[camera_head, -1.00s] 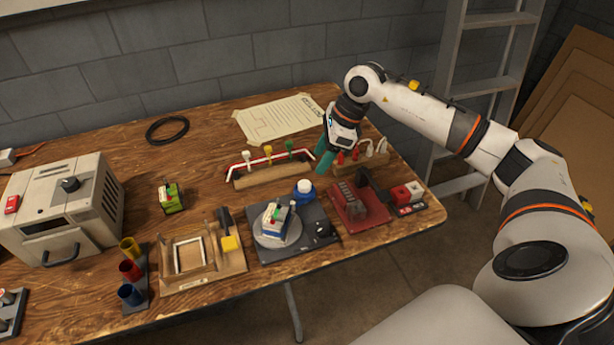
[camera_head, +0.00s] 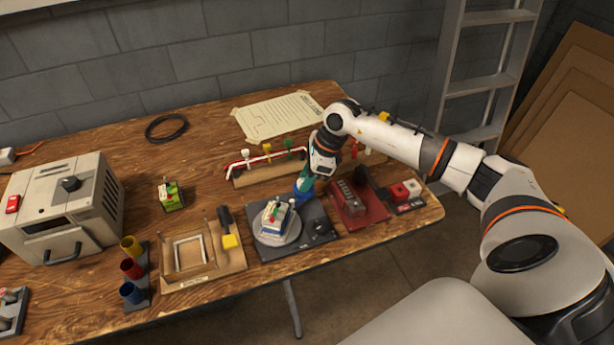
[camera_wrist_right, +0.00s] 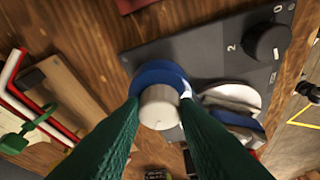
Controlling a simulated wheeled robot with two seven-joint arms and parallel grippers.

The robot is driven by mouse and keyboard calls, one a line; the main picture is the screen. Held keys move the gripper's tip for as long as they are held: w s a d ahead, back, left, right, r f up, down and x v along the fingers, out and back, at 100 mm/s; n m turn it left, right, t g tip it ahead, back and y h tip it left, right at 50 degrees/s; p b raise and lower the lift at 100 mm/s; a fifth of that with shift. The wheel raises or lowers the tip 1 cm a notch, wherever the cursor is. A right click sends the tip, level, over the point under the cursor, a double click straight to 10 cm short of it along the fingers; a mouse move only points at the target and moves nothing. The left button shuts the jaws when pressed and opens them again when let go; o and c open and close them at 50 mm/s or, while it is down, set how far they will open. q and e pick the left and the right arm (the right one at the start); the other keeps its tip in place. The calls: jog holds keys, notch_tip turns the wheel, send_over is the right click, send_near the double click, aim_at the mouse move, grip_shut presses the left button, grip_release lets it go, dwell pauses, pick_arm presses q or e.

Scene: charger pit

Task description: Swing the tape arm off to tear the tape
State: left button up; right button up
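The tape arm shows as a blue round part (camera_wrist_right: 165,75) with a white cylindrical knob (camera_wrist_right: 159,106) in the right wrist view. It stands at the back edge of a dark grey base (camera_head: 266,249) with a dial (camera_head: 321,227). A white and blue block (camera_head: 275,221) with green and red parts sits on the base's round disc (camera_head: 261,237). My right gripper (camera_head: 304,190) is down at the blue part. In the wrist view its green fingers (camera_wrist_right: 160,108) stand apart on either side of the white knob; firm contact is not clear. My left gripper is out of view.
A rack (camera_head: 240,181) with coloured plugs stands behind. A red fixture (camera_head: 361,212) is close on the right. A wooden frame jig (camera_head: 232,263) and a green block (camera_head: 171,196) are on the left. Bare table lies left of the rack.

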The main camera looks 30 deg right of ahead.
jog(key=c, duration=0.4)
jog(key=m, duration=0.2)
jog(key=m+t+h, duration=0.1)
jog(key=m, duration=0.1)
jog(key=shift+s+a+m+b, duration=0.1)
jog(key=shift+a+m+b, duration=0.05)
jog(key=shift+m+b, duration=0.2)
jog(key=m+t+h+b, duration=0.1)
jog(key=m, duration=0.2)
jog(key=shift+a+m, duration=0.15)
jog(key=shift+m, duration=0.1)
jog(key=shift+a+m+h+b, duration=0.1)
jog(key=shift+m+h+b, duration=0.9)
jog(key=shift+m, duration=0.9)
jog(key=o, duration=1)
jog(key=shift+s, duration=0.1)
